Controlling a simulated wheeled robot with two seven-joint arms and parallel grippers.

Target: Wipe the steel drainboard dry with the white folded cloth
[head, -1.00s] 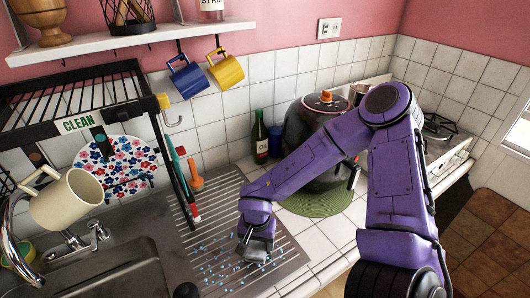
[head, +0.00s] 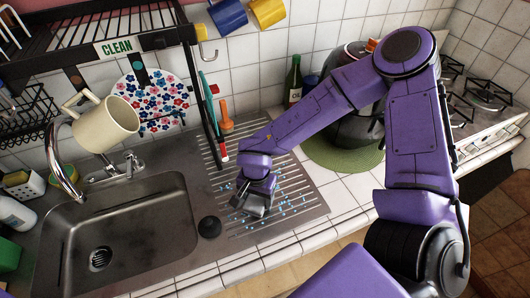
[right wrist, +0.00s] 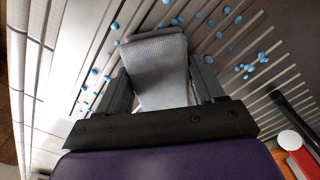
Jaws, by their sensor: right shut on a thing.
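The ribbed steel drainboard (head: 300,212) lies right of the sink, with many small blue water drops scattered on it. My right gripper (head: 252,205) is low over its middle. In the right wrist view the gripper (right wrist: 163,85) is shut on the folded cloth (right wrist: 158,62), which looks pale grey-white and sits between the fingers at the ribs. Drops lie on both sides of the cloth. Whether the cloth presses on the board is hard to tell. In the head view the cloth is mostly hidden by the gripper. My left gripper is not in view.
The sink (head: 120,225) is left of the board, with a black plug (head: 209,227) between them. A dark pot (head: 355,125) on a green mat (head: 345,155) is to the right.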

